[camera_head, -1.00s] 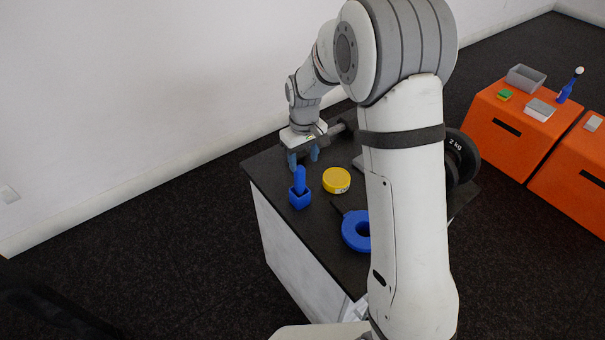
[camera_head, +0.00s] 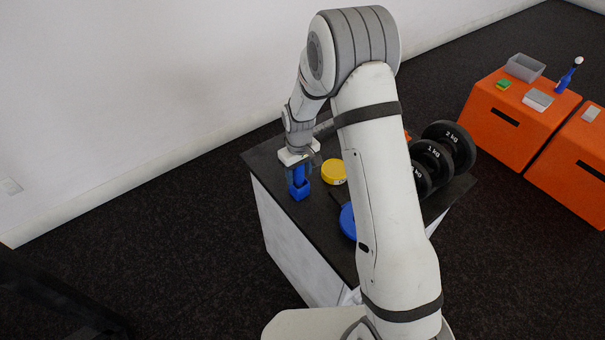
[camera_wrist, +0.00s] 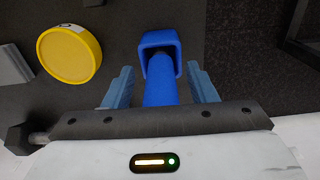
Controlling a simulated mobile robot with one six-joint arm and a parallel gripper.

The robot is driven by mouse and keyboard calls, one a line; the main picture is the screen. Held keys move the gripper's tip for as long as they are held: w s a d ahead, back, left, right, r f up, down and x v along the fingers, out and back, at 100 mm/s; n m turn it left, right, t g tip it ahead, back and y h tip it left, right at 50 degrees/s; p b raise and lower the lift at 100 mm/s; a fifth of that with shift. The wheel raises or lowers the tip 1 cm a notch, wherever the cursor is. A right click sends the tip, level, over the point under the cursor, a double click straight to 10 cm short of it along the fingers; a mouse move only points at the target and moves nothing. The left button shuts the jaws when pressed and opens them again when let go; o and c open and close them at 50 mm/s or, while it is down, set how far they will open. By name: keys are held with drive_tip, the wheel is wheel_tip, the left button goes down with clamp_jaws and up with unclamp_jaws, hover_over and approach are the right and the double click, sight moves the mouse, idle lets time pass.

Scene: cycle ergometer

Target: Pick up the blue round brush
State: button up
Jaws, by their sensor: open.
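The blue round brush (camera_head: 299,175) stands upright in a blue square holder (camera_head: 300,192) near the left edge of the dark table top. My gripper (camera_head: 298,168) is directly over it, with the fingers around the upper handle. In the wrist view, the brush handle (camera_wrist: 160,88) lies between the two open blue-grey fingers of my gripper (camera_wrist: 160,86), with a gap on each side. The holder (camera_wrist: 160,39) shows at its far end. The brush head is hidden inside the holder.
A yellow round tin (camera_head: 333,172) stands close to the right of the brush, also in the wrist view (camera_wrist: 70,54). A blue ring (camera_head: 347,221) is partly behind my arm. Black dumbbells (camera_head: 447,150) lie at the right. Orange boxes (camera_head: 515,115) stand beyond.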

drive_tip(key=shift+c, duration=0.3)
drive_tip(key=c, duration=1)
drive_tip(key=shift+r, duration=0.15)
